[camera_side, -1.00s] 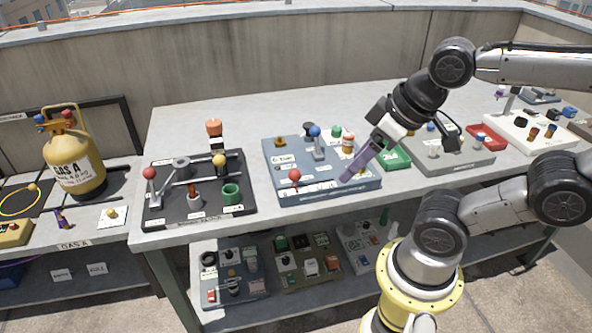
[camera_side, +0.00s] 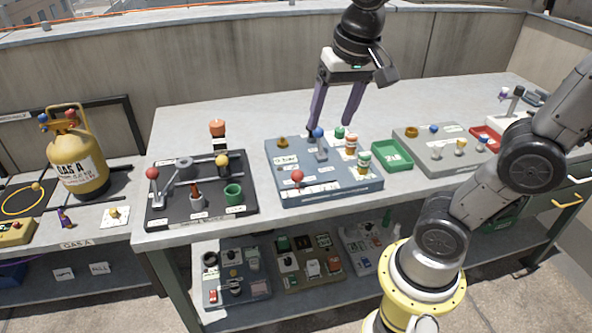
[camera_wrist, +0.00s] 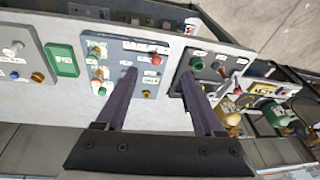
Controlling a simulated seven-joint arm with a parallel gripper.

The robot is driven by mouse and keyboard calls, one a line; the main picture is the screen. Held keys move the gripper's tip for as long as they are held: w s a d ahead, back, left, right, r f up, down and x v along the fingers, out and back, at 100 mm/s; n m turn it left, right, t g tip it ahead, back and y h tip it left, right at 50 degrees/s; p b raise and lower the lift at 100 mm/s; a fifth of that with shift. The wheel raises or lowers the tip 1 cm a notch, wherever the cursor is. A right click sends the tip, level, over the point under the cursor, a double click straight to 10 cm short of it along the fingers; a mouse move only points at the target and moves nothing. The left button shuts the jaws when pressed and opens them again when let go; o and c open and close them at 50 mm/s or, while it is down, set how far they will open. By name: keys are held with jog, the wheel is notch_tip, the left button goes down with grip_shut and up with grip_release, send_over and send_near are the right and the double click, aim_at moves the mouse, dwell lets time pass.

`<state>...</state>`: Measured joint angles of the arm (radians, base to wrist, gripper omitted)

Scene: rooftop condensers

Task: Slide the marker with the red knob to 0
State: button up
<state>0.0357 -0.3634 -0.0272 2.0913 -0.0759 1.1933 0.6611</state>
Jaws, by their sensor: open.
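The marker with the red knob (camera_side: 297,177) stands at the front left of the blue-grey panel (camera_side: 335,185), beside a white labelled strip. The scale's figures are too small to read. In the wrist view, the red knob (camera_wrist: 156,59) shows between my two fingers, beyond their tips. My gripper (camera_side: 331,128) is open and empty, with its two purple fingers pointing down above the rear of the panel. It is behind and above the red knob, apart from it. In the wrist view, my gripper (camera_wrist: 159,73) has a wide gap between its fingers.
The same panel carries a blue knob (camera_side: 318,132), a brass knob (camera_side: 282,142) and several bottles and caps. A black panel (camera_side: 216,165) with levers stands to the left. A green tray (camera_side: 392,155) and a grey panel (camera_side: 445,160) stand to the right.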

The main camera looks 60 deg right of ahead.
jog(key=w+d+f+m+g, duration=0.3)
jog(key=w, duration=0.7)
jog(key=g, duration=0.2)
send_near(295, 171)
jog(key=x, duration=1)
jog(key=shift+s+r, duration=0.1)
jog(key=shift+s, duration=0.05)
jog(key=shift+c, duration=0.2)
grip_shut()
jog(key=shift+r, duration=0.1)
